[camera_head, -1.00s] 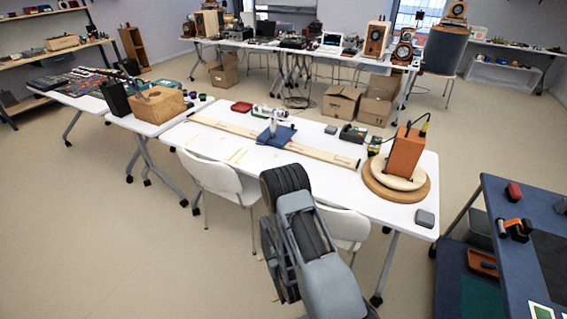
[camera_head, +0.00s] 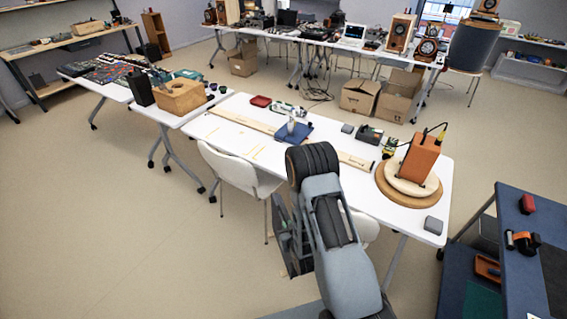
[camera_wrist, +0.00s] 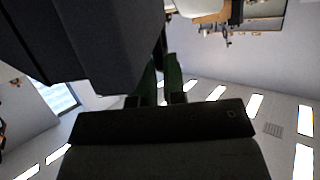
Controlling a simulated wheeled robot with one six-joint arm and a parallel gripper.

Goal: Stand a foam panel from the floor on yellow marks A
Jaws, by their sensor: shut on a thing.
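In the wrist view, my gripper (camera_wrist: 160,80) shows two green fingers, shut on a large dark grey panel (camera_wrist: 85,40). The panel fills the upper left of that view, and its far edges run out of the picture. In the head view my arm hides most of the gripper, and I cannot clearly make out the panel there. Thin yellow marks (camera_head: 258,153) lie on the bare left part of the white table (camera_head: 285,174). I cannot read any letter beside them. The held panel is apart from the marks.
White chairs (camera_head: 232,169) stand at the table's near side. A long wooden strip (camera_head: 240,119), a blue pad (camera_head: 300,138) and an orange speaker box (camera_head: 415,158) on a round turntable are on the table. A blue bench (camera_head: 535,205) stands at right. Floor at left is clear.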

